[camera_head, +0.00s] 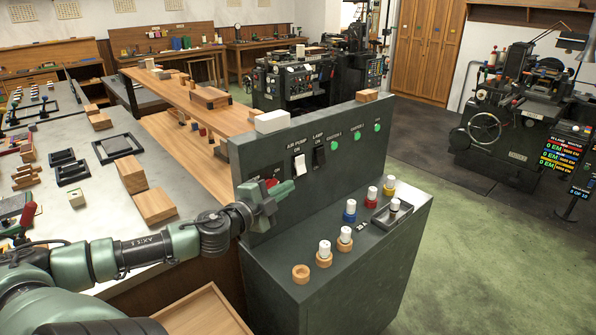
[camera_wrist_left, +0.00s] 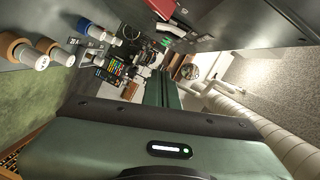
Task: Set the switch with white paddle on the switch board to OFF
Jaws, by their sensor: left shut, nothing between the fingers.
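The switch board (camera_head: 345,140) is a dark upright panel on a dark cabinet. The switch with white paddle (camera_head: 299,168) is on its left part, under the label AIR PUMP and the word ON. I cannot tell surely which way the paddle is tipped. A white part that looks like this paddle shows in the left wrist view (camera_wrist_left: 172,30). My left gripper (camera_head: 287,188) is shut and empty, in front of the board, just below and left of the white paddle. Its fingers show in the left wrist view (camera_wrist_left: 163,88). My right gripper is not in view.
A switch with black paddle (camera_head: 319,156) sits close right of the white one. A red part (camera_head: 272,182) is partly hidden behind my left gripper. White-topped pieces in wooden rings (camera_head: 324,253) and coloured pieces (camera_head: 350,212) stand on the cabinet top below.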

